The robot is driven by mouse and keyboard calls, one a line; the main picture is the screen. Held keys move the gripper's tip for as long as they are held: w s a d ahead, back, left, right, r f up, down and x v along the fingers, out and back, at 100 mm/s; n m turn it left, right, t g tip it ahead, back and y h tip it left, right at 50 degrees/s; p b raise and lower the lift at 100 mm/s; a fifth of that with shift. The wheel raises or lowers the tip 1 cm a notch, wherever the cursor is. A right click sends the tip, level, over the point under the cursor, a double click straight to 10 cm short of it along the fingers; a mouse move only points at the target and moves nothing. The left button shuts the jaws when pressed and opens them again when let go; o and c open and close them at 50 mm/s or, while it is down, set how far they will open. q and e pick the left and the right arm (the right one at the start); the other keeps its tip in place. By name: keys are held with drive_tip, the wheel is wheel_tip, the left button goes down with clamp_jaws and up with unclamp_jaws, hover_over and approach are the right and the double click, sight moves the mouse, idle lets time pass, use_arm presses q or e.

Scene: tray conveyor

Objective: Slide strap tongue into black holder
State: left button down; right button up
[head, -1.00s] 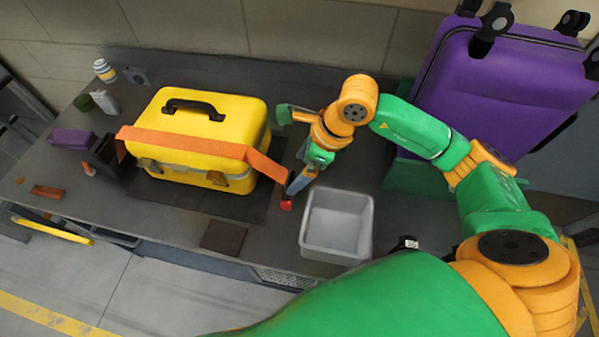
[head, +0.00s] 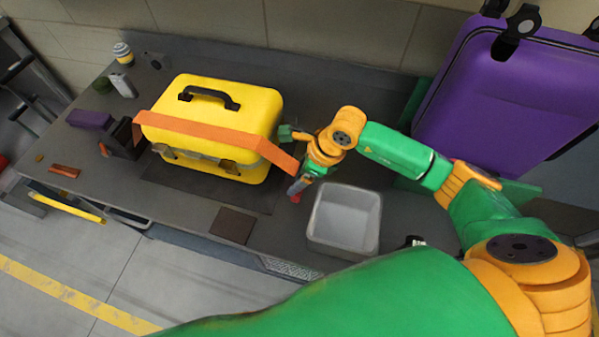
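A yellow case (head: 215,104) with a black handle stands on the grey table. An orange strap (head: 200,133) runs across its front, and its right end sticks out past the case beside my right gripper. My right gripper (head: 296,186) is low at the right of the case. A small red tip (head: 295,198) shows at its lower end. The view is too small to tell whether its fingers are closed on the strap. A black holder-like block (head: 122,142) stands left of the case, near the strap's left end. My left gripper is not in view.
A grey-white open bin (head: 318,232) stands right of my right gripper. A brown square pad (head: 232,226) lies at the front edge. A purple block (head: 89,119), white bottle (head: 123,85) and striped jar (head: 122,53) are at left. A purple suitcase (head: 500,95) stands at right.

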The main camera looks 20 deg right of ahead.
drive_tip(key=c, duration=0.4)
drive_tip(key=shift+r+p, duration=2)
drive_tip(key=shift+r, duration=0.65)
drive_tip(key=shift+r+p, duration=1.4)
drive_tip(key=shift+r, duration=0.65)
